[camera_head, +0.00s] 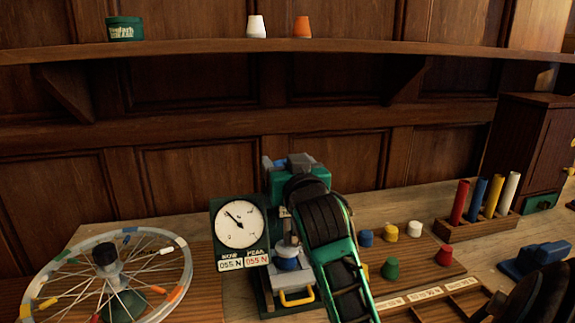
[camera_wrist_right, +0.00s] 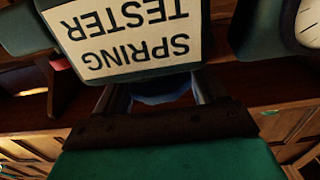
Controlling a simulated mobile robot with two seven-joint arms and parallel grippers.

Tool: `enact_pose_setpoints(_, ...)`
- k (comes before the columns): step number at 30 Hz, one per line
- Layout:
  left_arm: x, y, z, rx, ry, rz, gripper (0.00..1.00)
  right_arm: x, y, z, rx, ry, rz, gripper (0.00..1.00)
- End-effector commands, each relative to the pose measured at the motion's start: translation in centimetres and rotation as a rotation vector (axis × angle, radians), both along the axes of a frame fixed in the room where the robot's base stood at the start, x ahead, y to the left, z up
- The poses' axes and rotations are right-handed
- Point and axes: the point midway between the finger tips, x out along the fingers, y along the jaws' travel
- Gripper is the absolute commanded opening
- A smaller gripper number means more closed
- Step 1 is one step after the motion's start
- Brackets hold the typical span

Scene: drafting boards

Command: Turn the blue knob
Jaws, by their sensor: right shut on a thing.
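The spring tester (camera_head: 262,290) stands on the bench, a green machine with a round white dial (camera_head: 238,227) on its left. Its readouts look like 055 N for both NOW and PEAK. My right gripper (camera_head: 285,165) is at the top of the tester; my right arm hides much of the tester's front. In the wrist view the right gripper (camera_wrist_right: 157,95) is shut on the blue knob (camera_wrist_right: 160,98), of which only a blue edge shows between the fingers. The SPRING TESTER label (camera_wrist_right: 128,35) appears upside down beyond it. My left gripper is out of view.
A spoked wheel (camera_head: 30,298) lies at the left. Blue, yellow, white, green and red pieces (camera_head: 391,232) stand right of the tester. A rack of coloured rods (camera_head: 478,228) and a wooden cabinet (camera_head: 527,150) are at the right. A shelf (camera_head: 200,47) crosses the wall above.

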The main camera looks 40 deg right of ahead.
Motion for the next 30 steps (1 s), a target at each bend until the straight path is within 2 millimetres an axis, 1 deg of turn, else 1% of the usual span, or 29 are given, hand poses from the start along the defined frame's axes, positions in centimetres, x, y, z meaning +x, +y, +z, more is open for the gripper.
enact_pose_setpoints(6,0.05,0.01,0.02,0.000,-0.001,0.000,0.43,0.11,0.14,-0.24,0.005,0.005,-0.099,0.40)
enact_pose_setpoints(12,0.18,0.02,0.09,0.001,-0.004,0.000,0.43,0.10,0.09,-0.26,0.002,0.007,-0.147,0.40)
enact_pose_setpoints(27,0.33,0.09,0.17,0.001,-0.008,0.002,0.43,0.08,0.02,-0.34,-0.001,0.010,-0.162,0.40)
enact_pose_setpoints(28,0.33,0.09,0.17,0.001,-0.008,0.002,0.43,0.08,0.02,-0.34,-0.001,0.010,-0.162,0.73)
enact_pose_setpoints(30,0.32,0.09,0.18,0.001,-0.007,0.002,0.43,0.08,0.02,-0.31,-0.001,0.009,-0.162,0.80)
